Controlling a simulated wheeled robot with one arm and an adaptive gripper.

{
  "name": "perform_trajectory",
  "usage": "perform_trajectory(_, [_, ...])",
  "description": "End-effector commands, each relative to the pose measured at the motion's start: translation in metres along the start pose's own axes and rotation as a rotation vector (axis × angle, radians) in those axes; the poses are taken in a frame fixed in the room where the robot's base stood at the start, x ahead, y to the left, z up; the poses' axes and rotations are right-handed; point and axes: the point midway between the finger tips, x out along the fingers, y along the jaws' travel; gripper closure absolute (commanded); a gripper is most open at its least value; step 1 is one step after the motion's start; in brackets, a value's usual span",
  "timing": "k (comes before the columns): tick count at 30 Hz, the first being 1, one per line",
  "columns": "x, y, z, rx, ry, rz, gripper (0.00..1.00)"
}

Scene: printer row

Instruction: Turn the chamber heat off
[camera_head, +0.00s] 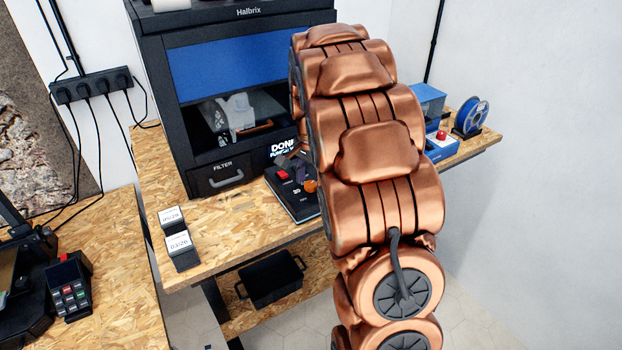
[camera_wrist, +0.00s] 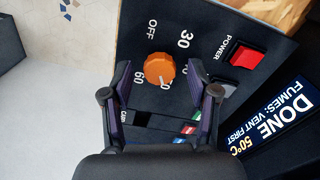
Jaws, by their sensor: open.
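The orange heat knob (camera_wrist: 159,68) sits on a dark control panel (camera_wrist: 210,20) with the marks OFF, 30 and 60 around it. A further mark is partly covered, and I cannot tell which mark the knob points at. My gripper (camera_wrist: 159,72) is open, with one purple finger on each side of the knob and apparent gaps between. In the head view the knob (camera_head: 311,186) shows beside my arm, on the panel in front of the printer (camera_head: 235,80). The display (camera_wrist: 275,115) reads DONE, FUMES: VENT FIRST, 50°C.
A red POWER button (camera_wrist: 247,55) is on the same panel, right of the knob. Several small switches are partly hidden below my fingers. A FILTER drawer (camera_head: 230,176) is behind the panel.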

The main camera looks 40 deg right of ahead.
Motion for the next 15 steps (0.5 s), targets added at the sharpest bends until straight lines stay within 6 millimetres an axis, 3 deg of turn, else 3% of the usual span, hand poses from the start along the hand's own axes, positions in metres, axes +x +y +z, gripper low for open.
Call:
perform_trajectory(3, [0.0001,0.0001,0.0001,0.000,0.000,0.000,0.41])
perform_trajectory(15, [0.0001,0.0002,0.0002,0.000,-0.001,0.001,0.83])
